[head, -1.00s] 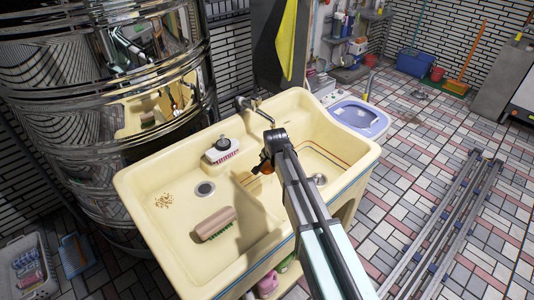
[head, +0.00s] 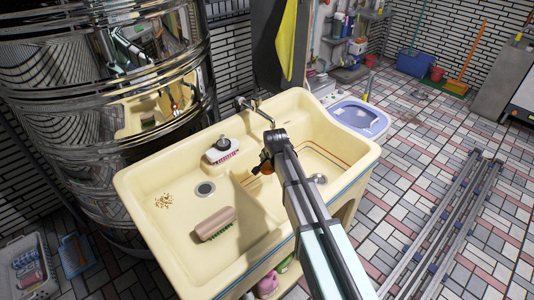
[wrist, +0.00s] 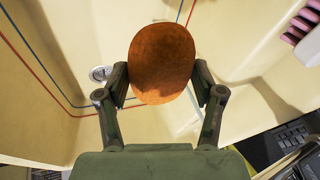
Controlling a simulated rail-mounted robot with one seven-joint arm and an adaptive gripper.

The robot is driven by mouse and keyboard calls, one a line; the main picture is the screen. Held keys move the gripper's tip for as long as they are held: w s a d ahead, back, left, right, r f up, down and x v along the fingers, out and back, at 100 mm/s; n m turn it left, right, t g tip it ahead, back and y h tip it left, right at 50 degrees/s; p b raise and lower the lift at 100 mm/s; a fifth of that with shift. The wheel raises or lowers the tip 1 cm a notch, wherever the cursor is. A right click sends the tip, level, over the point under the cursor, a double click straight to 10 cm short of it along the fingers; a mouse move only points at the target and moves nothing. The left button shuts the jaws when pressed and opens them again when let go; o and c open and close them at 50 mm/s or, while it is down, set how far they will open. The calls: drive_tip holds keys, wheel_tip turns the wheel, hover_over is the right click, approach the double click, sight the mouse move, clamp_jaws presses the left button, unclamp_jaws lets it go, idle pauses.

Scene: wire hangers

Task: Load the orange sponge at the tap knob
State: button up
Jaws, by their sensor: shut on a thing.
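The orange sponge (wrist: 162,50) is a flat, rounded oval held between the two fingers of my gripper (wrist: 161,84) in the wrist view. In the head view my gripper (head: 267,158) is above the sink near the divider between its two basins, and only a small dark orange part of the sponge (head: 264,168) shows beside it. The tap (head: 249,104) is on the sink's back edge, behind my gripper and apart from the sponge. Its knob is too small to make out clearly.
The cream sink (head: 140,190) has a left basin with a wooden brush (head: 214,222) and brown crumbs (head: 164,201). A shiny metal tank (head: 60,110) is close on the left. The right basin looks mostly clear.

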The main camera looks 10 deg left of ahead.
sight(272, 170)
drive_tip(key=shift+s+r, duration=0.1)
drive_tip(key=shift+s+d+r+p, duration=0.3)
drive_tip(key=shift+s+r, duration=0.35)
drive_tip(key=shift+s, duration=0.15)
drive_tip(key=shift+s+d+r+p, duration=0.15)
drive_tip(key=shift+s+r+p, duration=0.2)
drive_tip(key=shift+s+r, duration=0.35)
drive_tip(key=shift+s+d+r+p, duration=0.3)
drive_tip(key=shift+s+r, duration=0.25)
drive_tip(key=shift+s, duration=0.3)
